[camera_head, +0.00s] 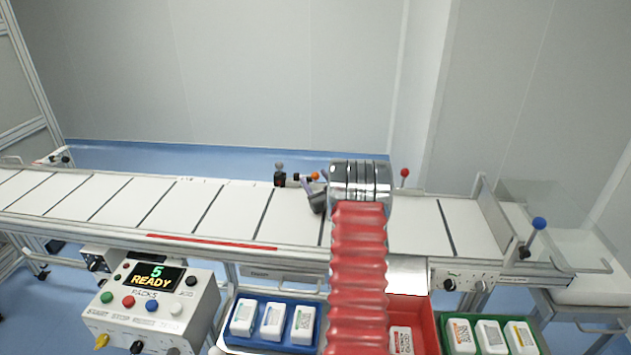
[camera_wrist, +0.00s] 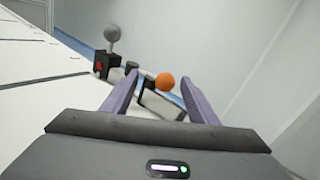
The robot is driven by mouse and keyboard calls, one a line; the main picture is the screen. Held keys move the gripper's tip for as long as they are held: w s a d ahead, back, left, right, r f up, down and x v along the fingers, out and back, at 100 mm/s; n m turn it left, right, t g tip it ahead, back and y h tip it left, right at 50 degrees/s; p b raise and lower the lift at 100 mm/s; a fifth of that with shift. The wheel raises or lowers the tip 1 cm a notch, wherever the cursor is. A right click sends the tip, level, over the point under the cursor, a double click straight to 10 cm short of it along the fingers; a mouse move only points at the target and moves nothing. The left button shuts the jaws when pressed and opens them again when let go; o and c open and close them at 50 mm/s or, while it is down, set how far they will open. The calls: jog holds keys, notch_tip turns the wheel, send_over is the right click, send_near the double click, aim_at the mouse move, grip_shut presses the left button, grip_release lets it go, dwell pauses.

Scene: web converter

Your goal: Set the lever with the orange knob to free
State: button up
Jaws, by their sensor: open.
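The orange knob (camera_wrist: 165,81) shows in the wrist view between the tips of my open gripper (camera_wrist: 159,79), apart from both fingers. Its lever shaft is mostly hidden, with a dark-edged pale block behind the fingers. In the head view the orange knob (camera_head: 315,176) is at the far edge of the conveyor. My gripper (camera_head: 313,183) points left there, just by the knob, partly hidden by my own wrist. No marking for free is legible, so I cannot tell the lever's setting.
A grey ball knob on a dark block (camera_wrist: 102,64) stands left of the orange knob. A red-knobbed lever (camera_head: 405,173) is right of my wrist and a blue-knobbed one (camera_head: 539,224) farther right. The conveyor (camera_head: 250,210) is bare; a control box (camera_head: 150,305) stands in front.

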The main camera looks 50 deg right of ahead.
grip_shut()
dwell(0.7)
